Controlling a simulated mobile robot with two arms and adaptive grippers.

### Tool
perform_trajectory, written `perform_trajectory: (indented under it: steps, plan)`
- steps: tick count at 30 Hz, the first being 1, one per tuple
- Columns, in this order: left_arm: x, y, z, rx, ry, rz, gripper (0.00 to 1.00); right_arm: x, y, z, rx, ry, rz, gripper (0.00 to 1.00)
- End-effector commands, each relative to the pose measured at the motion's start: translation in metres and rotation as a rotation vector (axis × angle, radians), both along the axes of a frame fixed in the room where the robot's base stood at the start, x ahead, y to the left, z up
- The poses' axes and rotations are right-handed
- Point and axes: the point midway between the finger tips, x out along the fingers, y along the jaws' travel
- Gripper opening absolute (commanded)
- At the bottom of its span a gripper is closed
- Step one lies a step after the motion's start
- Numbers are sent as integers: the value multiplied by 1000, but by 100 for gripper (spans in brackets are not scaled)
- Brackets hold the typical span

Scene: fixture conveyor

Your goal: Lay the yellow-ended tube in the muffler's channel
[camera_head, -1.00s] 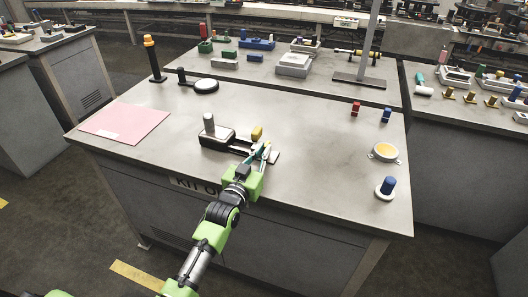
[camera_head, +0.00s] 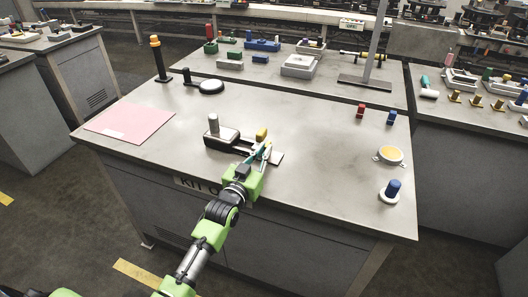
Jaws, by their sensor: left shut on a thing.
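The muffler (camera_head: 221,139), a dark and silver body with an upright grey post, lies near the front middle of the table. A flat dark piece with a pale end extends from it to the right, under my gripper. My left gripper (camera_head: 261,152) is over this right part, shut on what looks like the yellow-ended tube. The yellow end (camera_head: 262,134) shows just beyond the fingertips. The rest of the tube is hidden by the fingers, and I cannot tell whether it touches the channel. My right gripper is not in view.
A pink sheet (camera_head: 130,121) lies at the left. A yellow-topped round part (camera_head: 391,155) and a blue-topped part (camera_head: 393,188) stand at the right. The table's middle right is clear.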

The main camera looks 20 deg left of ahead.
Motion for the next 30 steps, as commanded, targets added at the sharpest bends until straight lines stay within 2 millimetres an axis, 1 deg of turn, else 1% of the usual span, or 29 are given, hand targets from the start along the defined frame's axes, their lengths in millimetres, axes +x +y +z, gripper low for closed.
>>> perform_trajectory:
  steps: [2, 3, 4, 5, 14, 17, 20, 30]
  plan:
    - [0, 0, 1, 0, -1, 0, 0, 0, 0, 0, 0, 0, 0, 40]
    - [0, 0, 1, 0, -1, 0, 18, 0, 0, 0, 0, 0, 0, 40]
    - [0, 0, 0, 0, -1, 0, 26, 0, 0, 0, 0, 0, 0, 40]
    - [0, 0, 0, 0, -1, 0, 27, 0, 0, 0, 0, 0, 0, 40]
    - [0, 0, 0, 0, 1, 0, 27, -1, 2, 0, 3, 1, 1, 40]
    - [-5, 0, -1, 0, 1, 0, 27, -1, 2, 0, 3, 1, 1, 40]
    - [-17, 2, -1, 0, 1, 0, 27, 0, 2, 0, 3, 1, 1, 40]
    - [-87, 7, -1, 0, 2, 0, 27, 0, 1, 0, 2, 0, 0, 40]
